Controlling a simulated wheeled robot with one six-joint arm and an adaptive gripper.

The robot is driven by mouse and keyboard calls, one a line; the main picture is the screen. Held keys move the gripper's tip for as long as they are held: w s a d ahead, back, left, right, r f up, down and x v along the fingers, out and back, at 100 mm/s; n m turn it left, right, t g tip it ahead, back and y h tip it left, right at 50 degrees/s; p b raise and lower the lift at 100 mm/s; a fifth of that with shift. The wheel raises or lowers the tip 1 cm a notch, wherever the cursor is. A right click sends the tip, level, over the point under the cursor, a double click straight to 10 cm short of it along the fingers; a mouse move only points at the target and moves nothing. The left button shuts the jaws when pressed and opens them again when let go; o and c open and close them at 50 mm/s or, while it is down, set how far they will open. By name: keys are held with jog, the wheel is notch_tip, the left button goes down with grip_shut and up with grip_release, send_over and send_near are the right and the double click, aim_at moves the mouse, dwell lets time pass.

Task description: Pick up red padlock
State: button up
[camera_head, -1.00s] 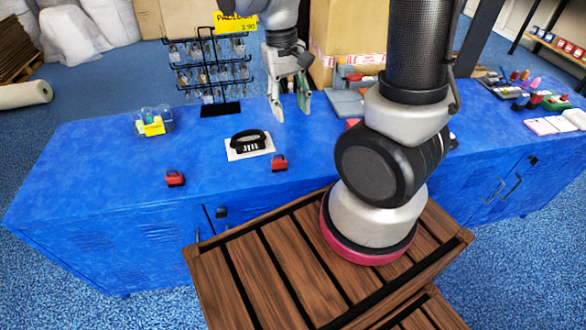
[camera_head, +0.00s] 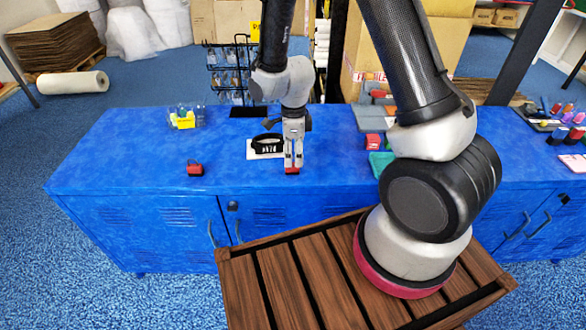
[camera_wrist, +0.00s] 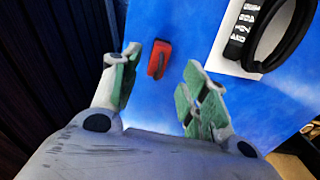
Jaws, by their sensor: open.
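One red padlock (camera_head: 292,171) lies on the blue cabinet top near its front edge, mostly hidden behind my gripper (camera_head: 293,158) in the head view. In the wrist view this red padlock (camera_wrist: 159,58) shows between the two spread fingers of my gripper (camera_wrist: 161,66), with blue surface visible on both sides. My gripper is open and empty, pointing down over it. A second red padlock (camera_head: 195,170) lies farther left on the same top, clear of the gripper.
A black combination lock (camera_head: 267,144) on a white card lies just behind; its dark loop (camera_wrist: 283,35) is close in the wrist view. A clear tub with yellow (camera_head: 185,118) stands back left. A wire display rack (camera_head: 228,70) stands behind. Red and green items sit right of the gripper.

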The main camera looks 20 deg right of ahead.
jog(key=f, duration=0.3)
jog(key=a+f, duration=0.1)
jog(key=f, duration=0.1)
grip_shut()
